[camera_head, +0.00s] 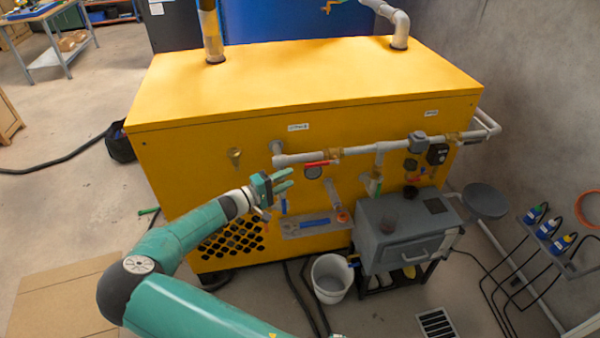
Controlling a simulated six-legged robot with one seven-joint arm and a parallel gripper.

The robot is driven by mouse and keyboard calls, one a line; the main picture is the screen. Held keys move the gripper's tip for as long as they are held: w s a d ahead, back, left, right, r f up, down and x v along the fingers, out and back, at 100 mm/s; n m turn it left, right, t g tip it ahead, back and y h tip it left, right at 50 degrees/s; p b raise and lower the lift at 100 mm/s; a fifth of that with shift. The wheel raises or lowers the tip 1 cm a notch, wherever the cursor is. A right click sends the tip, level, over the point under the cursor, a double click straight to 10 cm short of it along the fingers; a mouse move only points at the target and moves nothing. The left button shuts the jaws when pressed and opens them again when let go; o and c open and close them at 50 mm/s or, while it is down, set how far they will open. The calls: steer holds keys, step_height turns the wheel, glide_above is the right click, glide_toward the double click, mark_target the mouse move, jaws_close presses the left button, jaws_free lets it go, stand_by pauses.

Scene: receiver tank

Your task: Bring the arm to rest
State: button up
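My arm reaches from the bottom of the head view up to the front of a yellow machine (300,85). My gripper (288,181) is in front of the machine's front panel, left of the red-handled valve (318,163) on the grey pipe. Its two green fingers point right and show a gap between them. Nothing shows between the fingers. A blue handle (284,204) hangs just below the fingers; I cannot tell whether they touch it.
A tool tray (318,225) sits on the panel below my gripper. A white bucket (331,279) and a grey box (403,232) stand to the right. A cardboard sheet (62,300) lies at the lower left. Open floor (60,215) spreads on the left.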

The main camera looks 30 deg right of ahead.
steer(key=shift+s+a, duration=0.1)
steer(key=shift+a, duration=1.05)
steer(key=shift+s, duration=0.1)
